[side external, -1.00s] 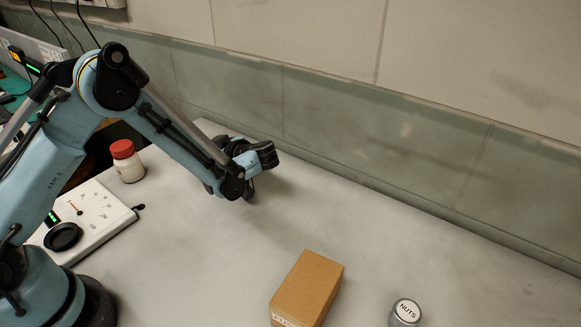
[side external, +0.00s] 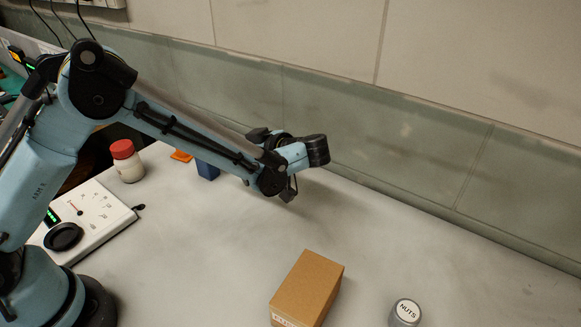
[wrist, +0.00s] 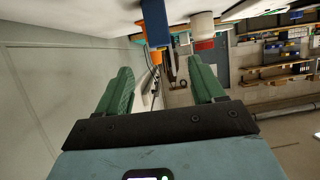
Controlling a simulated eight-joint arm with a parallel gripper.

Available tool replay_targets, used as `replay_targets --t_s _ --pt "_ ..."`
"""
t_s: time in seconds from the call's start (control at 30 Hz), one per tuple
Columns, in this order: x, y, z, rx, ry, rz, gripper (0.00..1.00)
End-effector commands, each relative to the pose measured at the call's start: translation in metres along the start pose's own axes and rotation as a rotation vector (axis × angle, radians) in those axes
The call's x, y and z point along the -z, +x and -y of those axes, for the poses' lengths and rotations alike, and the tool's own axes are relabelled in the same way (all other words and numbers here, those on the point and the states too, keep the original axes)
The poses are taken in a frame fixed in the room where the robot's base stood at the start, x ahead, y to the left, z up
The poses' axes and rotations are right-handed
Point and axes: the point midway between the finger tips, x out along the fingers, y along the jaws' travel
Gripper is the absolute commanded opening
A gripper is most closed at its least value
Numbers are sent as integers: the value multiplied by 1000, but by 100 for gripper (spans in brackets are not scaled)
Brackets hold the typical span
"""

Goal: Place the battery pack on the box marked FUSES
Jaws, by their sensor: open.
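The brown box (side external: 307,287) lies at the front middle of the bench in the side external view. Its front label is cut by the frame edge and only partly legible. A blue block (side external: 207,171), which may be the battery pack, stands behind my forearm and is partly hidden by it. It also shows in the wrist view (wrist: 155,22), upside down, beyond the fingers. My gripper (wrist: 160,72) has its green fingers wide apart with nothing between them. In the side external view, it is raised over the back of the bench, right of the blue block; the fingers are not distinct.
An orange item (side external: 181,155) lies just left of the blue block. A red-lidded jar (side external: 127,161) and a white panel device (side external: 90,223) are at left. A tin marked NUTS (side external: 405,313) is right of the box. The wall bounds the bench behind; mid-bench is clear.

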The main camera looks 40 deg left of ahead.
Motion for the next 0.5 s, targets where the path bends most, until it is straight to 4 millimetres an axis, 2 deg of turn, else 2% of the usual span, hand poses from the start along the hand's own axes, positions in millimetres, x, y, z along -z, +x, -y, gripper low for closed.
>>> replay_targets --t_s 0.27,0.5 --pt "36 11 6 -104 315 195 68" --pt "59 17 31 -325 636 400 68"
